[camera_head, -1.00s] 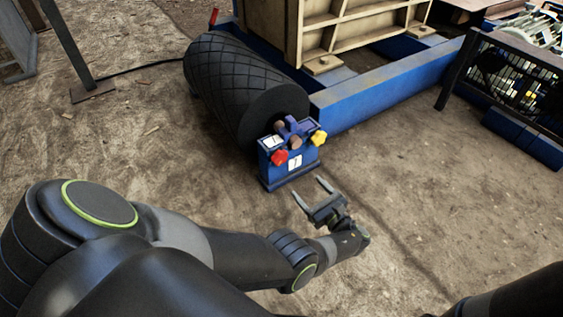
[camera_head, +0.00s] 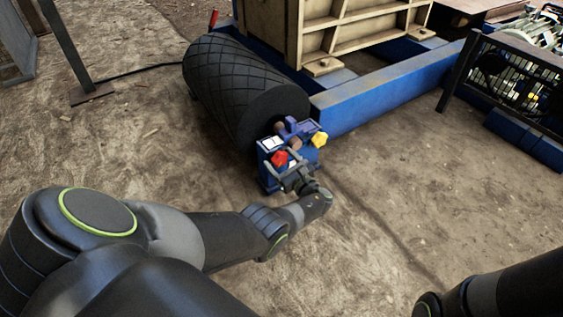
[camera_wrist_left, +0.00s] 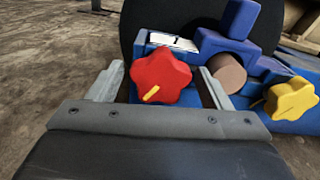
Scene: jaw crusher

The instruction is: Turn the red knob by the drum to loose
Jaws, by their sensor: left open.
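The red knob (camera_head: 280,158) is a star-shaped knob on the front of a blue bearing block (camera_head: 270,178) at the near end of the black drum (camera_head: 235,85). In the left wrist view the red knob (camera_wrist_left: 160,76) carries a yellow mark pointing to the lower left. My left gripper (camera_head: 281,166) is open, with one finger on each side of the red knob; in the left wrist view the fingers (camera_wrist_left: 160,84) stand apart from it. I cannot tell how deep the knob sits between them. The label on the block's front is hidden by the gripper.
A yellow star knob (camera_head: 319,139) sits on the right of the same block and shows at the right of the wrist view (camera_wrist_left: 291,98). A blue frame beam (camera_head: 390,88) runs behind. Open dirt ground lies in front and to the right.

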